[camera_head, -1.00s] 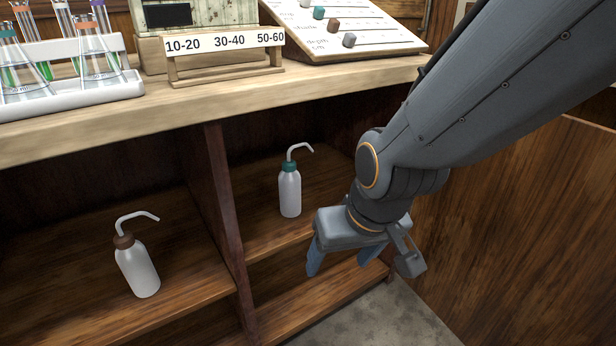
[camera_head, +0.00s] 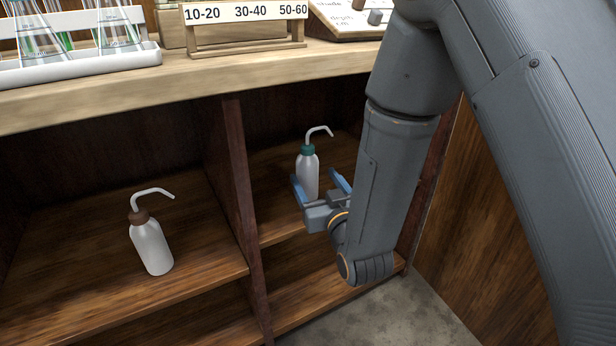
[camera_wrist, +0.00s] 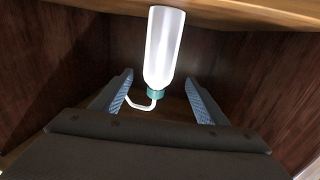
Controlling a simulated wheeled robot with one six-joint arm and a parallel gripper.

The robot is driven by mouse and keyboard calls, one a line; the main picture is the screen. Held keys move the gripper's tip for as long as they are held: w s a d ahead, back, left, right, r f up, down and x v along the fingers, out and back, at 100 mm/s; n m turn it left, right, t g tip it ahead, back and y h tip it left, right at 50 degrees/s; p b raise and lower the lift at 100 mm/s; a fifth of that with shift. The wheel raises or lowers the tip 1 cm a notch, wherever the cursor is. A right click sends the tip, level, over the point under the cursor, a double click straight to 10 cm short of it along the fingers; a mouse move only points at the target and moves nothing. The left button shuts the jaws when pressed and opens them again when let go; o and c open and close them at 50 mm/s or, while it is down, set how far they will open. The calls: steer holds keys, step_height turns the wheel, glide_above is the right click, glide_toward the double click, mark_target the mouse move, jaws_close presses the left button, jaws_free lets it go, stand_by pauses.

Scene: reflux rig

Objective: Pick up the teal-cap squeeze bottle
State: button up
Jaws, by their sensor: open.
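The teal-cap squeeze bottle (camera_head: 308,172) stands upright on the right-hand shelf of the cabinet, its bent spout pointing right. My gripper (camera_head: 321,183) is in front of it, with the blue fingers open to either side of the bottle's lower part. In the wrist view, the bottle (camera_wrist: 164,48) appears upside down, beyond and between the two open fingers (camera_wrist: 161,95). The jaws are not closed on it. My gripper's body hides the bottle's base in the head view.
A brown-cap squeeze bottle (camera_head: 151,243) stands on the left shelf. A wooden divider (camera_head: 236,195) separates the two compartments. The counter (camera_head: 180,80) overhangs them, carrying a flask rack (camera_head: 85,72) and a number-label stand (camera_head: 245,30). A wooden side panel stands at the right.

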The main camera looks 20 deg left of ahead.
mark_target(307, 164)
steer(key=b+x, duration=0.3)
steer(key=x, duration=0.4)
steer(key=shift+w+a, duration=0.1)
steer(key=shift+w, duration=0.2)
steer(key=shift+r, duration=0.1)
steer(key=c, duration=0.8)
